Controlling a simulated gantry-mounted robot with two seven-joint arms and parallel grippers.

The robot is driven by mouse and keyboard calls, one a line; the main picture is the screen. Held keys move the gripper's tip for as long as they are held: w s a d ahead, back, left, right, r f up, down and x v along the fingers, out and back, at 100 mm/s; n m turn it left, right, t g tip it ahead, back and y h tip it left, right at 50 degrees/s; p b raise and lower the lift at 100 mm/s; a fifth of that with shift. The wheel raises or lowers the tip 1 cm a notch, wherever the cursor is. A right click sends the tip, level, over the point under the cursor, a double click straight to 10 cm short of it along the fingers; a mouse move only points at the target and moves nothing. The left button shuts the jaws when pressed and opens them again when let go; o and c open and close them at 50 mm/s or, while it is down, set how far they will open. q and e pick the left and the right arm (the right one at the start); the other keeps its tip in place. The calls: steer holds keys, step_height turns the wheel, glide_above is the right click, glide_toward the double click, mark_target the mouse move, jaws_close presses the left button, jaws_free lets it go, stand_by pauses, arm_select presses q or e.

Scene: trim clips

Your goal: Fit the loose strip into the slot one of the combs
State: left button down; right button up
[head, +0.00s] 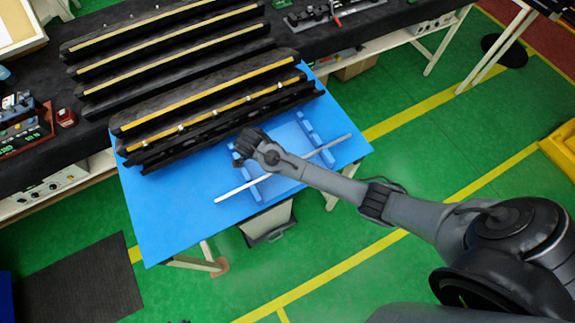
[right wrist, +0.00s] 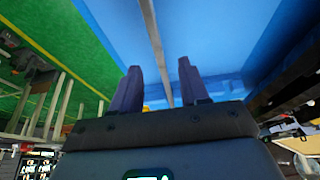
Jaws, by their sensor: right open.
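The loose strip (head: 238,191), long, thin and pale, lies slantwise over a pale blue frame with two notched blue combs, a left comb (head: 246,172) and a right comb (head: 322,146). My right arm hides part of the strip; I cannot tell whether it sits in any slot. My right gripper (head: 240,152) is beside the left comb, behind the strip's left part. In the right wrist view its two fingers (right wrist: 158,88) are apart, with the strip (right wrist: 156,45) showing in line with the gap between them, and nothing is gripped. My left gripper is not in view.
Long black racks with yellow edges (head: 205,92) lie behind the frame, the nearest on the blue table (head: 160,215). A dark workbench with tools runs along the back. The table's front left part is clear. A grey bin (head: 268,222) stands below the table's front edge.

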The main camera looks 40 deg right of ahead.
steer(key=x, duration=0.5)
steer(key=shift+s+d+r+p, duration=0.2)
steer(key=shift+s+d+p, duration=0.05)
steer(key=shift+p, duration=0.15)
steer(key=shift+d+f, duration=0.1)
steer(key=shift+f, duration=0.3)
steer(key=shift+c, duration=0.4)
jaws_close()
